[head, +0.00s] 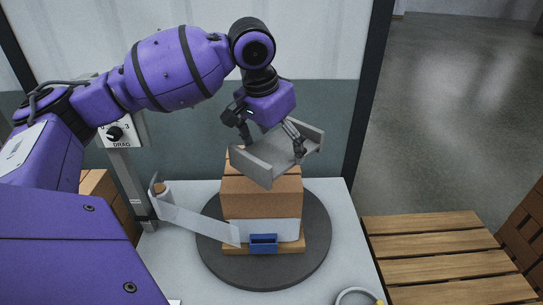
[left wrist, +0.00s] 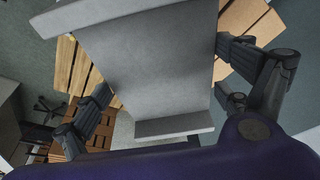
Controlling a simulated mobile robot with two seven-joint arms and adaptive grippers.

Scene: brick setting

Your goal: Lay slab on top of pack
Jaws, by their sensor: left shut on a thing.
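The slab is a grey piece with raised end lips (head: 268,160). My left gripper (head: 273,147) is shut on it and holds it tilted over the top of the pack. The pack (head: 260,197) is a stack of brown bricks on a small wooden base, with whitish film around its lower part and a blue clip (head: 263,243) at the front. The slab hides much of the pack's top; I cannot tell whether they touch. In the left wrist view the slab (left wrist: 150,60) fills the space between the fingers. My right gripper is not in view.
The pack stands on a dark round turntable (head: 213,252) on a pale table. A film roll (head: 160,187) at left has a strip reaching the pack. A post with a DRAG dial (head: 115,132) stands behind. A slatted wooden pallet (head: 440,249) is at right.

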